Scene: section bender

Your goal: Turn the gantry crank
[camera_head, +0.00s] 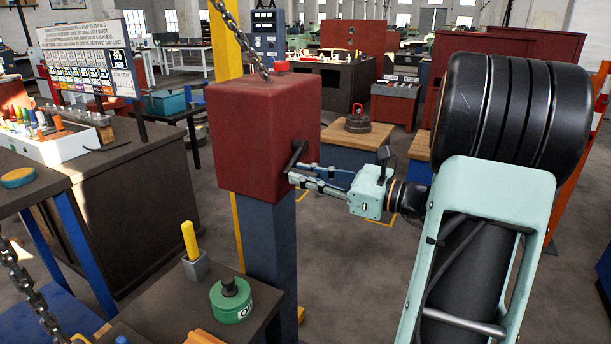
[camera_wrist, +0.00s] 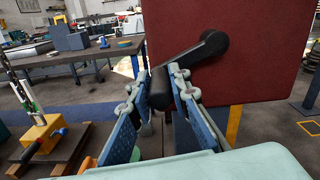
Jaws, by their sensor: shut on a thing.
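The gantry crank is a black arm with a round hub (camera_wrist: 211,44) on the face of a dark red box (camera_wrist: 270,60). Its black handle (camera_wrist: 160,88) sticks out towards the wrist camera. My gripper (camera_wrist: 160,95) has its two fingers on either side of the handle, shut on it. In the head view the red box (camera_head: 262,140) sits on a blue post (camera_head: 268,250), and my gripper (camera_head: 297,176) reaches it from the right. There the crank (camera_head: 296,155) shows only as a short dark piece, partly hidden by the fingers.
A chain (camera_head: 238,38) hangs onto the box top beside a yellow post (camera_head: 225,45). Below left is a dark table with a green round container (camera_head: 231,302) and a yellow stick in a grey holder (camera_head: 195,267). A workbench (camera_head: 130,170) stands at left. Open floor lies below my arm.

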